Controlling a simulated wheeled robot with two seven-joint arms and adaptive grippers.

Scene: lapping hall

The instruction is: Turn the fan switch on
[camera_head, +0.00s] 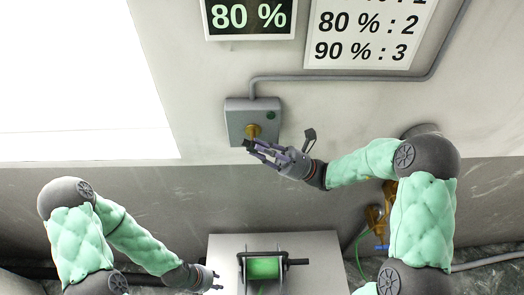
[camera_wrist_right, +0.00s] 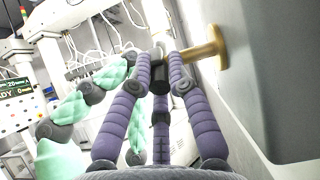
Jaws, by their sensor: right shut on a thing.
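The fan switch is a grey box (camera_head: 238,122) on the wall with a yellow-brown knob (camera_head: 252,131) and a small green round part (camera_head: 271,115) at its upper right. My right gripper (camera_head: 250,144) reaches the knob from the lower right and is shut on it. In the right wrist view the brass-coloured knob (camera_wrist_right: 208,49) sticks out from the box side (camera_wrist_right: 262,70), with the purple fingers (camera_wrist_right: 160,65) closed at its outer end. The fingertips partly hide that end. My left gripper (camera_head: 217,280) is low, beside the white cabinet, too small to read.
A grey conduit (camera_head: 340,78) runs from the box along the wall. An "80 %" display (camera_head: 250,17) and a printed sign (camera_head: 368,30) hang above. A white cabinet (camera_head: 320,250) with a green-drum reel (camera_head: 263,268) stands below. Wall around the box is clear.

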